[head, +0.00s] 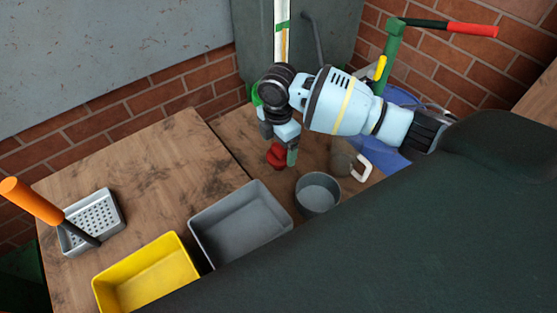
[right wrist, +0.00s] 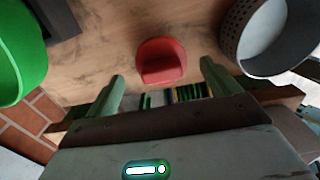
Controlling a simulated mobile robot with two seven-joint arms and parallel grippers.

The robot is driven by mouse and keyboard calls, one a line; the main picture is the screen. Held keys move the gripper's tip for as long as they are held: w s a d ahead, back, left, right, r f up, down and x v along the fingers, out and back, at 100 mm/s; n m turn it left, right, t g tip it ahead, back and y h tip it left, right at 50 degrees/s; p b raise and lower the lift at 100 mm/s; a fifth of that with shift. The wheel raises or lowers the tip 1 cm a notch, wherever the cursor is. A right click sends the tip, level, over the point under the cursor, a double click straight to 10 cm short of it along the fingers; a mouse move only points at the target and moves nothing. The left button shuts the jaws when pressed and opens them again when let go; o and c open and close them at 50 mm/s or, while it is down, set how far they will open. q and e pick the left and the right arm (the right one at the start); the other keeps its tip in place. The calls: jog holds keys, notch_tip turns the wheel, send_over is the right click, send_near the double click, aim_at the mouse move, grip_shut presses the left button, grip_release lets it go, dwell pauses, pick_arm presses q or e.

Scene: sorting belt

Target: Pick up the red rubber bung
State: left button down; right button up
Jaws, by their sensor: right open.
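The red rubber bung (head: 276,155) stands on the brown wooden surface, partly covered by my right gripper (head: 280,146) in the head view. In the right wrist view the bung (right wrist: 161,63) lies a little beyond the fingertips of my right gripper (right wrist: 163,70), roughly midway between them. The jaws are open, with space between each finger and the bung. I see no contact with the bung. My left gripper does not show.
A grey cup (head: 318,199) stands close on the right of the bung. A grey bin (head: 205,240) and a yellow bin (head: 108,290) lie in front.

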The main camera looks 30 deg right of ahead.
aim_at(279, 157)
jog(key=shift+s+d+f, duration=0.1)
jog(key=shift+s+f, duration=0.05)
jog(key=shift+f, duration=2.45)
jog(key=shift+c, duration=0.3)
jog(key=c, duration=1)
